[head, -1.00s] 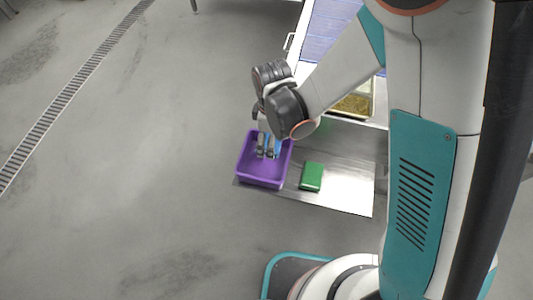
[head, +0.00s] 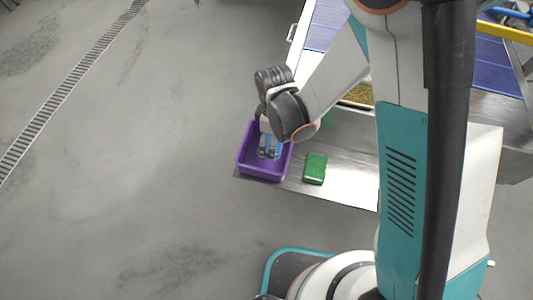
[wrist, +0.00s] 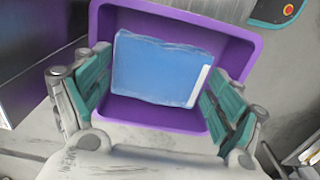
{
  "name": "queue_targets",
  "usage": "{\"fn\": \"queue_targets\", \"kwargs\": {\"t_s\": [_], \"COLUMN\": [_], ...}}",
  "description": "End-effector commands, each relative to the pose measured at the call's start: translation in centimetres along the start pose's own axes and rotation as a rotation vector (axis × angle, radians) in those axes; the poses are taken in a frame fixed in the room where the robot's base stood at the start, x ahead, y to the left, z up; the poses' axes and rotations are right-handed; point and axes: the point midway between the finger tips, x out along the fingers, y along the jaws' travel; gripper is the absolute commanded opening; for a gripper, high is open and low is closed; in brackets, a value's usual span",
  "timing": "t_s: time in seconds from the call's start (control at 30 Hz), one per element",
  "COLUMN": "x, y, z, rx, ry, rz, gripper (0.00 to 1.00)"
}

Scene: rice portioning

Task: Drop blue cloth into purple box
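The purple box (head: 262,174) stands at the left end of the metal shelf in the head view. It fills the middle of the wrist view (wrist: 245,50). A bit of the cloth (head: 279,149) shows beside my fingers in the head view. My gripper (head: 267,154) points down into the box. In the wrist view its fingers (wrist: 155,98) are spread wide on either side of the cloth.
A green sponge-like block (head: 315,168) lies on the metal shelf (head: 345,185) to the right of the box. A conveyor with a blue belt (head: 326,22) stands behind. The grey floor (head: 140,170) at left is clear.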

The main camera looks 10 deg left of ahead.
Motion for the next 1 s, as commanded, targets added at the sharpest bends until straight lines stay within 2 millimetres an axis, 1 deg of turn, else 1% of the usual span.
{"fn": "queue_targets", "kwargs": {"t_s": [0.43,0.57,0.67,0.77,1.0], "x": [0.0,-0.6,-1.6,-3.1,-7.2], "y": [0.0,0.0,0.0,0.0,0.0], "z": [0.0,0.0,0.0,0.0,0.0], "rx": [0.0,0.0,0.0,0.0,0.0], "ry": [0.0,0.0,0.0,0.0,0.0], "rz": [0.0,0.0,0.0,0.0,0.0], "gripper": [1.0,1.0,1.0,1.0,1.0]}}
